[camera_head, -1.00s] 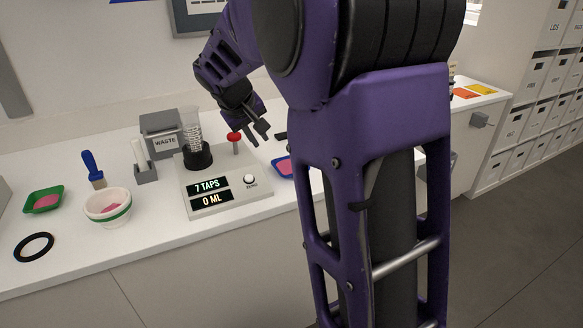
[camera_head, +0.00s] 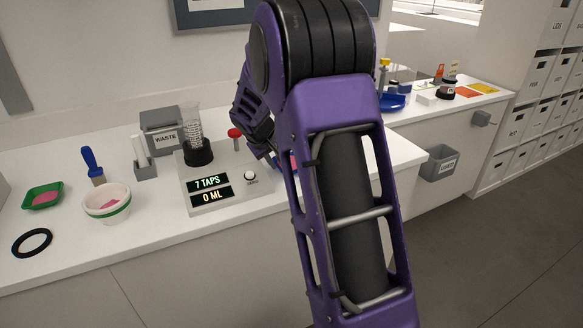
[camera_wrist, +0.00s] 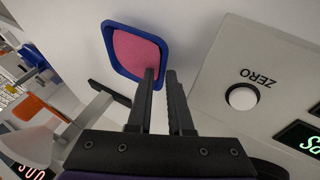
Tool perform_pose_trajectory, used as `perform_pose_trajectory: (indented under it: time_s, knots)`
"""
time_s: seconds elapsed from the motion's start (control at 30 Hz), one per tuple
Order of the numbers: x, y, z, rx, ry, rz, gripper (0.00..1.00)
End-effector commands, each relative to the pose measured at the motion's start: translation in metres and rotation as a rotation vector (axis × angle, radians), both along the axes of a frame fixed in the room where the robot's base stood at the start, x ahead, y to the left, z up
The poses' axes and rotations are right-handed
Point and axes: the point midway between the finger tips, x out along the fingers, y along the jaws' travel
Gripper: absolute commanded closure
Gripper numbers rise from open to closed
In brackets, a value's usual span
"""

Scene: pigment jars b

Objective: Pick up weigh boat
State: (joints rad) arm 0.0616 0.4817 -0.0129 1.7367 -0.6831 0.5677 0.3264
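A blue square weigh boat with pink powder (camera_wrist: 110,50) lies on the counter beside the scale in the wrist view. In the head view my arm hides most of it; a sliver with pink (camera_head: 293,162) shows. My gripper (camera_wrist: 161,73) is open with a narrow gap, and nothing shows between its fingers. In the wrist view the fingertips overlap the boat's right edge; I cannot tell their height above it. In the head view my gripper (camera_head: 268,153) is partly hidden behind my arm. A green weigh boat with pink powder (camera_head: 31,204) sits at the far left.
The scale (camera_head: 225,200) reads 7 TAPS and 0 ML and carries a cylinder (camera_head: 191,128). A grey post with a black bar (camera_wrist: 108,93) stands near the boat. A white bowl (camera_head: 106,212), blue-handled brush (camera_head: 92,160), black ring (camera_head: 32,259) and WASTE box (camera_head: 160,120) are left.

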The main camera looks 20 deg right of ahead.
Motion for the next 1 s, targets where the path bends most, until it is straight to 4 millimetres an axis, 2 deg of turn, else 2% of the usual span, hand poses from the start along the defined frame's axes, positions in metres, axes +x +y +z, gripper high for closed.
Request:
perform_pose_trajectory:
  time_s: [0.1, 0.33, 0.43, 1.0]
  knots:
    - [0.0062, -0.0055, -0.0129, 0.0, 0.0, 0.001, 0.82]
    - [0.0072, -0.006, -0.0135, 0.0, -0.001, 0.001, 0.82]
    - [0.0071, -0.0059, -0.0135, 0.0, -0.001, 0.001, 1.0]
    - [0.0071, -0.0059, -0.0132, 0.0, -0.001, 0.001, 1.0]
